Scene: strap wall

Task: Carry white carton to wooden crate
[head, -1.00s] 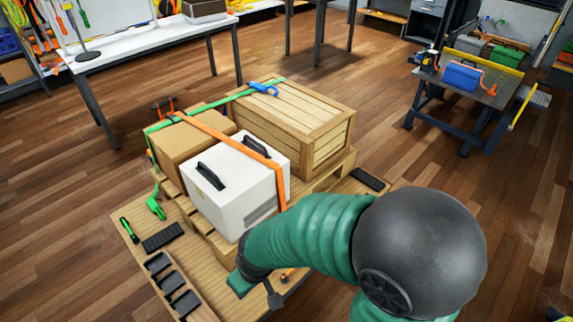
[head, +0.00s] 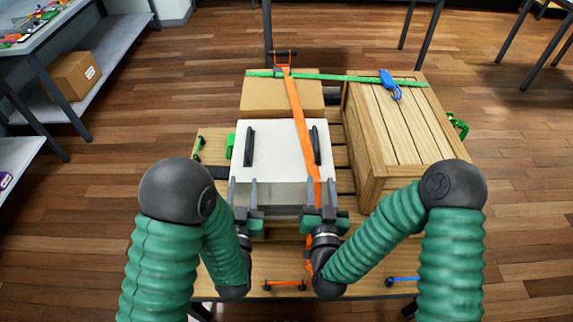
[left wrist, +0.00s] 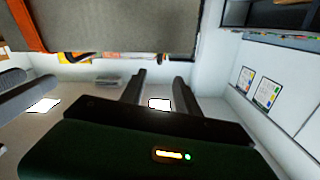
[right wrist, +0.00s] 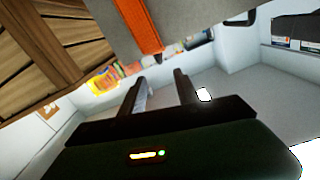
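The white carton (head: 275,145) with two black handles on top sits upright on the pallet. An orange strap (head: 299,115) runs over its top and down its near side. The slatted wooden crate (head: 385,120) stands to its right, lid closed. My left gripper (head: 243,190) and right gripper (head: 321,190) are both at the carton's near face, left and right. Each has its two fingers apart with nothing between them. The carton's underside or side fills the top of the left wrist view (left wrist: 120,25) and right wrist view (right wrist: 190,12). Contact with the carton cannot be told.
A brown cardboard box (head: 270,97) sits behind the carton. An orange-handled tool (head: 284,284) lies on the near board.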

